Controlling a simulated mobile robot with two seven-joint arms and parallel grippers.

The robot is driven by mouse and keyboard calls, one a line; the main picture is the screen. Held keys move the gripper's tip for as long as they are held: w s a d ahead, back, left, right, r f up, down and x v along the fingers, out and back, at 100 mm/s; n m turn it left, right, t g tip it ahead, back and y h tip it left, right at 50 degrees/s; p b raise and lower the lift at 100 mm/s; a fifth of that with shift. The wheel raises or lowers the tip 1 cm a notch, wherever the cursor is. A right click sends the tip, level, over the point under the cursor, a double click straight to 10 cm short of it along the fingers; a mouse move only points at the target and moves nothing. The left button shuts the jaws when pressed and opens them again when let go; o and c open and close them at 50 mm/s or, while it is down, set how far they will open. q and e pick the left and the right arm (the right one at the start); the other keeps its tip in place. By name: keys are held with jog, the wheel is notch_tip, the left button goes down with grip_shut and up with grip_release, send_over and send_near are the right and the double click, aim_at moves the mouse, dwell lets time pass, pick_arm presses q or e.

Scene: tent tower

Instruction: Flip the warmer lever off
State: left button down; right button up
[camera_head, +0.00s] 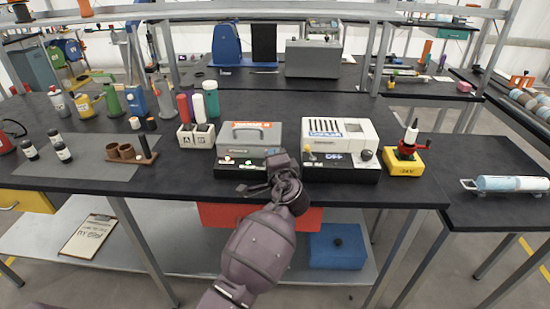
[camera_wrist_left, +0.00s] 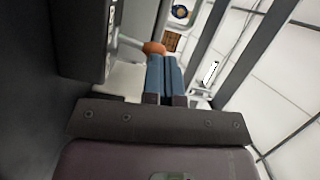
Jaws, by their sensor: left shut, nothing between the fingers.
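The grey box with an orange label (camera_head: 250,133), which appears to be the warmer, stands near the table's front edge, with a dark front panel (camera_head: 234,164) bearing small lit marks. My left gripper (camera_head: 250,190) is in front of this panel, shut and empty, and its wrist covers the panel's right part. In the left wrist view the shut blue-faced fingers (camera_wrist_left: 164,75) point at a short grey stick with an orange rounded end (camera_wrist_left: 153,47), which looks like a lever. It is very near the fingertips; I cannot tell whether they touch. My right gripper is not in view.
A two-compartment holder (camera_head: 197,137) and coloured bottles (camera_head: 198,107) stand left. The table front left of the gripper is clear.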

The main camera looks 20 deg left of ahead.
pick_arm(q)
jog(key=shift+s+a+r+n+h, duration=0.15)
jog(key=shift+a+n+h, duration=0.25)
jog(key=shift+n, duration=0.6)
jog(key=shift+a+n+g+p, duration=0.3)
jog(key=shift+n, duration=0.1)
jog(key=shift+s+a+n, duration=0.1)
jog(key=shift+a+n, duration=0.05)
jog(key=shift+n, duration=0.15)
jog(key=shift+s+a, duration=0.1)
jog(key=shift+a, duration=0.2)
dwell(1.4)
